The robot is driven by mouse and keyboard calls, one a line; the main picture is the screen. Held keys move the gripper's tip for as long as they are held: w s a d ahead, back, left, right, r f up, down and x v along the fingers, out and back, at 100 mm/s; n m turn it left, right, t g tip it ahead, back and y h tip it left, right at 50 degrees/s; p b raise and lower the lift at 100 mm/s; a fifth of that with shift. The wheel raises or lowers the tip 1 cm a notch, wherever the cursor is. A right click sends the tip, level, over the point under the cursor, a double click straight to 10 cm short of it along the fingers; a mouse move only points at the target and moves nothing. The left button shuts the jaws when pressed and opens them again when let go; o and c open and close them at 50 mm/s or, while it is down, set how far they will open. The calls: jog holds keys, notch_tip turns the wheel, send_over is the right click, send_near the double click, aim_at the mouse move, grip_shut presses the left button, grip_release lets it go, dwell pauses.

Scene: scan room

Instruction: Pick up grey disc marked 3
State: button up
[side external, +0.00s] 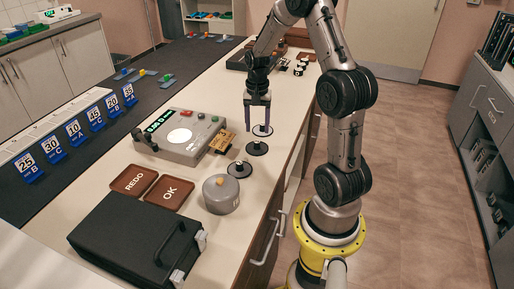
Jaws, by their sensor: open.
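Three small round pieces with dark rims stand in a row on the pale bench top: a far disc (263,131), a middle disc (257,149) and a near disc (239,170). No number is legible on any of them, so I cannot tell which is marked 3. My gripper (257,126) points down with its two dark fingers apart and nothing visible between them. Its tips are close to the far disc and partly overlap it in view. I cannot tell whether they touch it.
A round grey canister (220,197) stands in front of the near disc. Left are a grey scale-like device (205,148), brown REDO (133,194) and OK (157,203) trays, and a black case (125,240). Numbered blue cards (73,132) line the dark mat.

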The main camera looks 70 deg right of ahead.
aim_at(257, 141)
jog(key=shift+a+f, duration=0.1)
jog(key=shift+f, duration=2.7)
grip_shut()
